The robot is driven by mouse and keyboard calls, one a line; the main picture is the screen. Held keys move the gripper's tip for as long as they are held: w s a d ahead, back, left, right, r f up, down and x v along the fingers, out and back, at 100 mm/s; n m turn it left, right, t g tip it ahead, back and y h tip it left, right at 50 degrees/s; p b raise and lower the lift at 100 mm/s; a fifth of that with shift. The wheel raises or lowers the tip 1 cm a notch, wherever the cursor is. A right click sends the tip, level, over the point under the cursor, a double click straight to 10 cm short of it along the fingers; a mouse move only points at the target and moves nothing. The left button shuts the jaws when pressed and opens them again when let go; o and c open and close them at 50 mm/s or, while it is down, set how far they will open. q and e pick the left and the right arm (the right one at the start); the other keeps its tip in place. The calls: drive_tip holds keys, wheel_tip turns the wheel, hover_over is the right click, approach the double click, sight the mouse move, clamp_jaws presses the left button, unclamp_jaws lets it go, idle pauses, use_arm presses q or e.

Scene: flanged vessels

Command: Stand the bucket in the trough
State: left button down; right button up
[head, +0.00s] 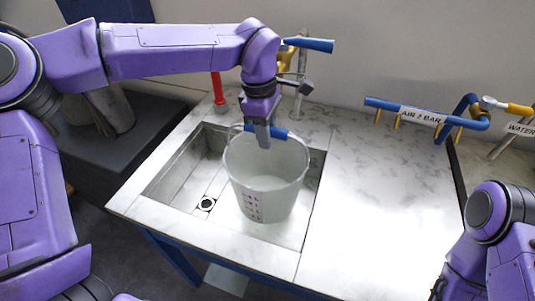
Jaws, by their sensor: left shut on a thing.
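A pale grey-white bucket (265,185) with dark markings low on its side is upright within the outline of the trough (165,182), a metal basin sunk in the bench. I cannot tell whether its base touches the trough floor. Its wire handle stands up, with a blue grip (279,133) in the middle. My left gripper (264,136) points down over the bucket's mouth and is shut on the handle at the blue grip. My right arm shows at the lower right, and its gripper is not visible.
The drain (206,204) lies left of the bucket. A red post (218,90) and a tap with a blue lever (312,44) stand behind the trough. Blue pipework labelled AIR (425,114) is at the back right. The marbled bench top (385,190) right of the trough is clear.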

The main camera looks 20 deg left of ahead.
use_arm(q)
drive_tip(key=shift+w+f, duration=0.1)
drive_tip(key=shift+f, duration=3.05)
drive_tip(key=shift+d+f, duration=0.1)
drive_tip(key=c, duration=0.8)
unclamp_jaws()
drive_tip(key=r, duration=0.4)
drive_tip(key=a+r, duration=0.1)
drive_tip(key=r, duration=0.7)
drive_tip(key=shift+a+r, duration=0.1)
drive_tip(key=shift+a, duration=0.15)
